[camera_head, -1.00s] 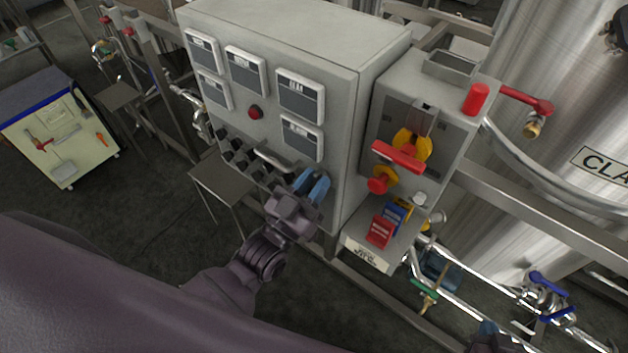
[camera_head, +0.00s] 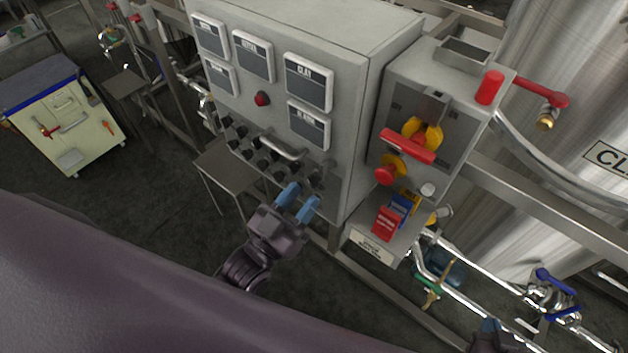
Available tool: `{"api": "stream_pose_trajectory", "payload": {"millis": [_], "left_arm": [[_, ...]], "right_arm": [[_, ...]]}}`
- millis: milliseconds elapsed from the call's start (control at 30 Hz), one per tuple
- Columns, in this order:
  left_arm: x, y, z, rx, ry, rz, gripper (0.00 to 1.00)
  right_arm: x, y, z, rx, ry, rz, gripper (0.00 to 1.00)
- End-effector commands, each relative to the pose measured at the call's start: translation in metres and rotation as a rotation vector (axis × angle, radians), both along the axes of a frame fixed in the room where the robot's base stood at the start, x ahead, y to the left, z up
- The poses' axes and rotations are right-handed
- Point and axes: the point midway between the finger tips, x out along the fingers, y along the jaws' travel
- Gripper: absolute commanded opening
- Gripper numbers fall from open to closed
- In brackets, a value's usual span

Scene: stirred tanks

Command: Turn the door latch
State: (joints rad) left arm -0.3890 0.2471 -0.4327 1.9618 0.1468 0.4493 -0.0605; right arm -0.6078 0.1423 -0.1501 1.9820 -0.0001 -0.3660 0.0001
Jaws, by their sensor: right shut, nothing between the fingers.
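The grey control cabinet (camera_head: 345,100) stands in the middle, with a bar handle (camera_head: 279,147) low on its front face. Several small dark knobs or latch-like pieces sit around the handle; I cannot tell for sure which one is the door latch. One dark piece (camera_head: 314,181) is at the lower right of the front face. My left gripper (camera_head: 298,203) has blue fingertips and is open and empty, with a gap between the fingers, just below that piece. My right gripper (camera_head: 489,328) is partly in view at the bottom edge, its fingers hard to see.
A steel tank (camera_head: 560,150) and pipes with blue-handled valves (camera_head: 555,282) lie beyond. A small table (camera_head: 228,170) and a tool cart (camera_head: 70,130) are at the left.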

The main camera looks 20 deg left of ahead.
Motion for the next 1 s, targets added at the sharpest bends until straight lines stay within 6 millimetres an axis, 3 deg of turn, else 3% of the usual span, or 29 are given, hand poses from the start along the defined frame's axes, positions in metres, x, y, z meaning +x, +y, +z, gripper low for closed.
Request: {"api": "stream_pose_trajectory", "payload": {"millis": [100,333,1000], "left_arm": [[-0.018,0.007,-0.009,0.001,0.002,0.0,0.36],[-0.037,0.013,-0.017,0.001,0.0,0.0,0.36],[-0.039,0.014,-0.018,0.001,0.005,-0.001,0.36]], "right_arm": [[0.001,0.0,-0.003,0.0,-0.003,0.0,0.0],[0.006,0.001,-0.001,0.001,-0.017,0.004,0.0],[0.002,0.0,-0.006,0.001,-0.003,0.001,0.0]]}}
